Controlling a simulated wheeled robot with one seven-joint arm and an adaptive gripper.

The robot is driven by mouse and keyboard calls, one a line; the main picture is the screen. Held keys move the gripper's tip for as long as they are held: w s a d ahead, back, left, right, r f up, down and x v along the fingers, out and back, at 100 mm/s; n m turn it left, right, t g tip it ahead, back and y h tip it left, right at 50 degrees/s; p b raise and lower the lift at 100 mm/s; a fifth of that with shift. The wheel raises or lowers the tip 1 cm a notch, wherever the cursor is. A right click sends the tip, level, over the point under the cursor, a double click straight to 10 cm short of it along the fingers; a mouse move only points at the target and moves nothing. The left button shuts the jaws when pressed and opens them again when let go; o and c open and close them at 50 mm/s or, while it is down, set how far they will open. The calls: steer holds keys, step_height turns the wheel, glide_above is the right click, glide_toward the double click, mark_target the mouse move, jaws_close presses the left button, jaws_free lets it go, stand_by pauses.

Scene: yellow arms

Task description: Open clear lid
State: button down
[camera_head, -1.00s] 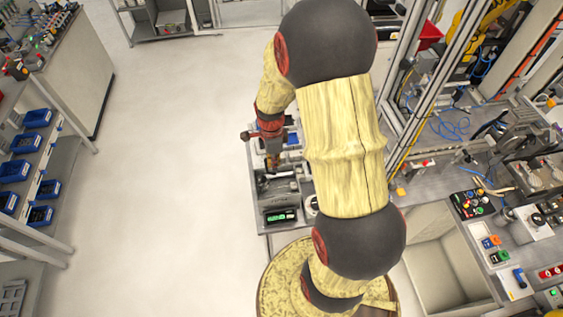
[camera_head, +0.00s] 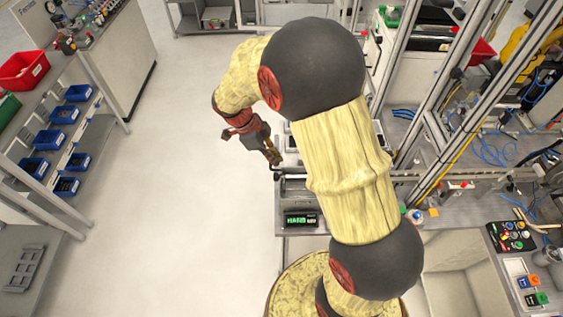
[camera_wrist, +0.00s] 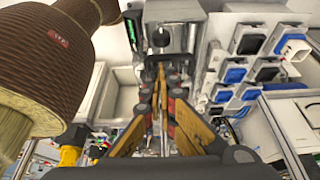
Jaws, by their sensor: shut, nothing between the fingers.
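My gripper (camera_head: 273,160) hangs at the left edge of a grey bench device with a green-lit display (camera_head: 300,219). In the wrist view my gripper (camera_wrist: 160,72) has its long fingers brought together, with nothing between them. A dark bar-like handle (camera_wrist: 182,58) lies right by the fingertips; I cannot tell whether they touch. Behind it is a grey housing with a round opening (camera_wrist: 160,37). The clear lid is hard to make out; the device's upper part (camera_head: 297,190) looks glassy, and my arm hides its right side.
A shelf rack with several blue bins (camera_head: 63,114) and a red bin (camera_head: 24,70) stands at the left. Metal uprights (camera_head: 470,110) and a cluttered bench are at the right. The pale floor (camera_head: 180,200) left of the device is free.

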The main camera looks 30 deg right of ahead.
steer(key=shift+w+a+f+b, duration=0.15)
steer(key=shift+w+a+b, duration=0.4)
steer(key=shift+a, duration=0.3)
steer(key=shift+d, duration=0.15)
